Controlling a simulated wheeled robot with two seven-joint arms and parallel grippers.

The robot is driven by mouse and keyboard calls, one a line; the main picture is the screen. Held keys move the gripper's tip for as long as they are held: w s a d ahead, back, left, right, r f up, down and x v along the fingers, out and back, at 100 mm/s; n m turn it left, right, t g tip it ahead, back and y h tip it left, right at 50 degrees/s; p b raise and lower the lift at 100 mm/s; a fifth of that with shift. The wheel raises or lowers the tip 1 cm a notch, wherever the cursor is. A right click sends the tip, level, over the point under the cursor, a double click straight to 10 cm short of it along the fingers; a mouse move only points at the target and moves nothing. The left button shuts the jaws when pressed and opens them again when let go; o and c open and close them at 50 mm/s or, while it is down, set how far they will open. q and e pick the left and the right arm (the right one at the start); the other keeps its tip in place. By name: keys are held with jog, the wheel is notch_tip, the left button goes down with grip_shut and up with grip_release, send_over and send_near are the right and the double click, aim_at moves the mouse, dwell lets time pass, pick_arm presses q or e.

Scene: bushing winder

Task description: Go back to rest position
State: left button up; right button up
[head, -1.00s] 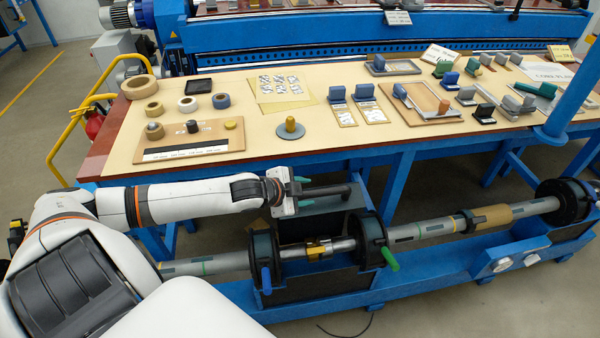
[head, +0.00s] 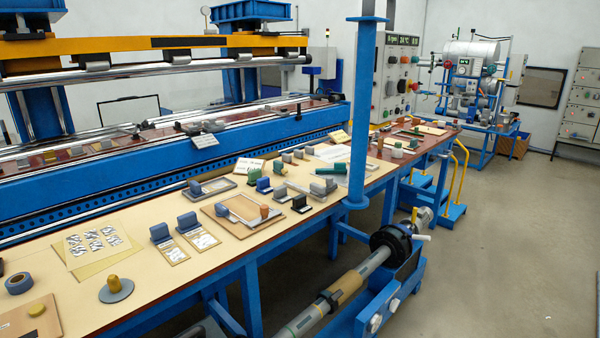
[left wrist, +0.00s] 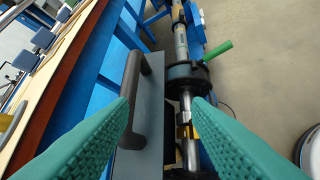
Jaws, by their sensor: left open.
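My left gripper (left wrist: 160,130) shows only in the left wrist view, as two green textured fingers. They are spread wide apart with nothing between their tips. Below and beyond them is a dark grey box top with a black bar handle (left wrist: 132,95), close to the left finger. The metal shaft with a black clamp collar (left wrist: 185,78) and green lever (left wrist: 217,50) lies just right of the handle. Neither arm shows in the head view, and my right gripper is not in view.
In the head view, the long workbench (head: 150,260) carries several small tools and blocks. A blue post (head: 362,120) rises at its front edge. The winder shaft (head: 330,300) runs below the bench on a blue frame. Open floor (head: 500,240) lies to the right.

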pick_arm(q)
jog(key=s+d+f+n+g+y, duration=0.1)
jog(key=s+d+n+g, duration=0.25)
jog(key=s+d, duration=0.45)
jog(key=s+d+f+n+g+y, duration=0.1)
jog(key=s+d+f+n+g, duration=0.3)
jog(key=s, duration=0.9)
notch_tip(320, 180, down, 25)
jog(key=s, duration=0.1)
jog(key=s+a+f+g, duration=0.1)
jog(key=s+a+f, duration=0.1)
jog(key=s+f, duration=1.3)
jog(key=shift+s+a+f, duration=0.15)
jog(key=shift+s+a, duration=0.15)
jog(key=shift+s, duration=0.3)
jog(key=shift+g, duration=0.25)
